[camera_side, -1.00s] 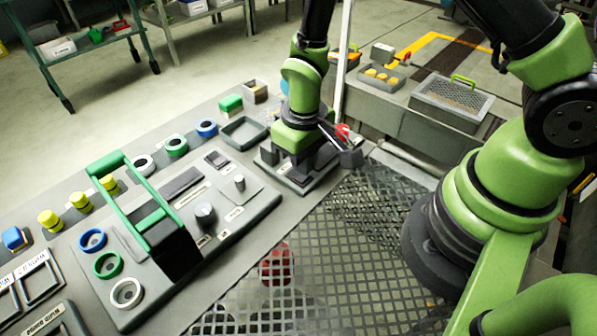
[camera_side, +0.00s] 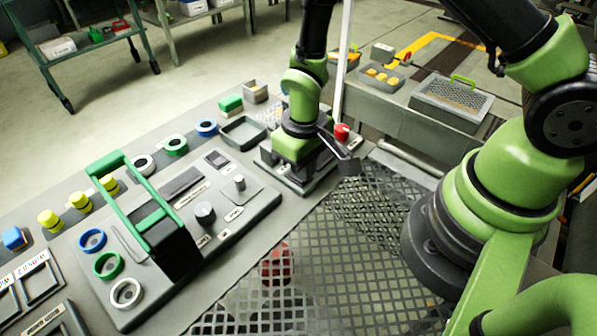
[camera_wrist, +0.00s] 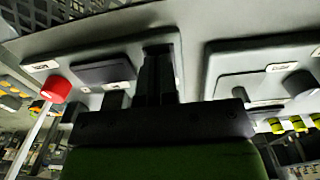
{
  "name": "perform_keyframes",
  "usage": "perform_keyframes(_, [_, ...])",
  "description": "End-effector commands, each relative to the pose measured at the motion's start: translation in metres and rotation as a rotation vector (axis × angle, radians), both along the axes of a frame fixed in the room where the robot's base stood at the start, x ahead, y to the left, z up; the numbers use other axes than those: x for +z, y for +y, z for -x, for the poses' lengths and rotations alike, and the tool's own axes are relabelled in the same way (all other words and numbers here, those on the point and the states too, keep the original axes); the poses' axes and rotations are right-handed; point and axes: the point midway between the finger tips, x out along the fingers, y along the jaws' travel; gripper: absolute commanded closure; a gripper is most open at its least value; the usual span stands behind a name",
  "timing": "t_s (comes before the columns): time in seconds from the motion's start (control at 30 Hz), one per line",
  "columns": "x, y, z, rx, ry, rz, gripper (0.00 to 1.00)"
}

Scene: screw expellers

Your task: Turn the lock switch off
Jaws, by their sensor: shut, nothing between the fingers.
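My gripper (camera_side: 296,176) is low over a small grey panel (camera_side: 328,177) at the right end of the console. In the wrist view my gripper (camera_wrist: 158,62) is shut, with its dark fingers together and nothing seen between them. The fingertips overlap the panel's edge area, and they hide what lies right under them. A short grey knob (camera_wrist: 113,98) stands on that panel just left of the fingers. A red knob (camera_side: 342,131) stands behind the gripper; it also shows in the wrist view (camera_wrist: 57,88). I cannot read which label marks the lock switch.
A larger panel to the left carries a grey rotary knob (camera_side: 205,213), a small upright switch (camera_side: 239,183) and a tall green handle (camera_side: 125,200). An empty grey tray (camera_side: 243,133) lies behind. A mesh grating (camera_side: 300,290) fills the front.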

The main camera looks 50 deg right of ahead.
Motion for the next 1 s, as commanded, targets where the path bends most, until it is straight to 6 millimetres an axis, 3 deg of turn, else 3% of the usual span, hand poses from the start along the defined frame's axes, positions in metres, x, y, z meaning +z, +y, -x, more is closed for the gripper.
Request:
perform_keyframes(0.47, [-0.004,0.000,0.000,0.000,-0.001,0.000,1.00])
perform_keyframes(1.0, [0.039,0.000,0.000,0.000,-0.002,0.000,1.00])
